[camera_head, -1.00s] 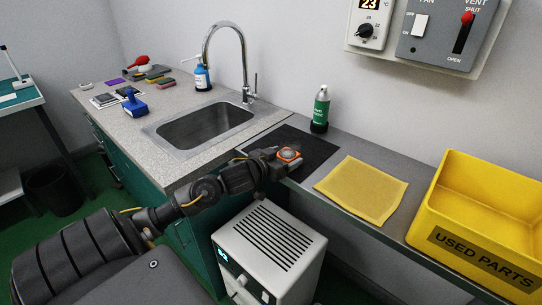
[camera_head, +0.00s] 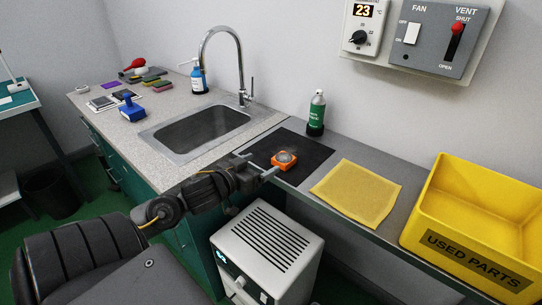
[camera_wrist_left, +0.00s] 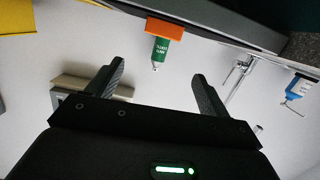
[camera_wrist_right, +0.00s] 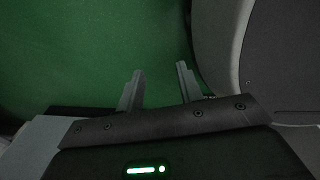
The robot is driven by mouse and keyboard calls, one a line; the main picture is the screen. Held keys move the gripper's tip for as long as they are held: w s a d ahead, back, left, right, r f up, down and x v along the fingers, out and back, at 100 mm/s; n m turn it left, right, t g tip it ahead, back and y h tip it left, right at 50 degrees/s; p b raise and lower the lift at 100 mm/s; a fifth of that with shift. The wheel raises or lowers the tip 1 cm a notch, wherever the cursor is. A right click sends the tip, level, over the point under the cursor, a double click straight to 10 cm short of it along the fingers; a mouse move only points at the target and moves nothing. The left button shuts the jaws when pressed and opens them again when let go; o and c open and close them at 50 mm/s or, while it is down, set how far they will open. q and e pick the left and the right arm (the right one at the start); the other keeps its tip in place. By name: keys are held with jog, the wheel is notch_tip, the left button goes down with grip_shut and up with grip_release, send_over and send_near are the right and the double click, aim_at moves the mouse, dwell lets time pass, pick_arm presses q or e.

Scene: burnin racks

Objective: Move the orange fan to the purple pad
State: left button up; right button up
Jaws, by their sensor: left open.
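The orange fan (camera_head: 284,160), a small square frame with a grey round middle, sits on the black mat (camera_head: 309,146) right of the sink. My left gripper (camera_head: 261,165) is open and empty, with its fingertips just short of the fan at its left side. In the left wrist view the fan (camera_wrist_left: 165,28) shows edge-on beyond the two spread fingers (camera_wrist_left: 158,68), roughly centred between them. The purple pad (camera_head: 110,85) lies at the far left of the counter. My right gripper (camera_wrist_right: 160,68) is open and empty over green floor.
The sink (camera_head: 200,130) and tall tap (camera_head: 240,65) stand between mat and purple pad. A green bottle (camera_head: 316,113) stands behind the mat. A yellow cloth (camera_head: 355,193) and yellow bin (camera_head: 440,225) are to the right. A blue brush (camera_head: 132,109) and sponges (camera_head: 160,86) lie near the pad.

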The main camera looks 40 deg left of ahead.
pick_arm(q)
notch_tip(320, 180, up, 4)
jog(key=w+a+n+y+p, duration=0.1)
jog(key=a+n+y+p, duration=0.15)
jog(key=p, duration=0.45)
jog(key=m+h+p, duration=0.3)
jog(key=p, duration=0.3)
send_near(277, 162)
jog(key=w+f, duration=0.1)
jog(key=w, duration=0.3)
jog(key=shift+w, duration=0.15)
jog(key=w, duration=0.4)
jog(key=shift+w+f+p, duration=0.3)
jog(key=shift+w+f, duration=0.15)
jog(key=shift+w, duration=0.25)
jog(key=w+p, duration=0.2)
jog(key=w, duration=0.2)
jog(key=shift+w+d, duration=0.1)
jog(key=shift+w, duration=0.15)
jog(key=shift+w+f, duration=0.1)
jog(key=shift+w, duration=0.1)
pick_arm(e)
jog(key=a+r, duration=0.2)
jog(key=r, duration=0.6)
jog(key=s+a+r, duration=0.1)
jog(key=a+r, duration=0.1)
jog(key=r, duration=0.7)
jog(key=shift+s+a+y, duration=0.15)
jog(key=shift+a+y, duration=0.15)
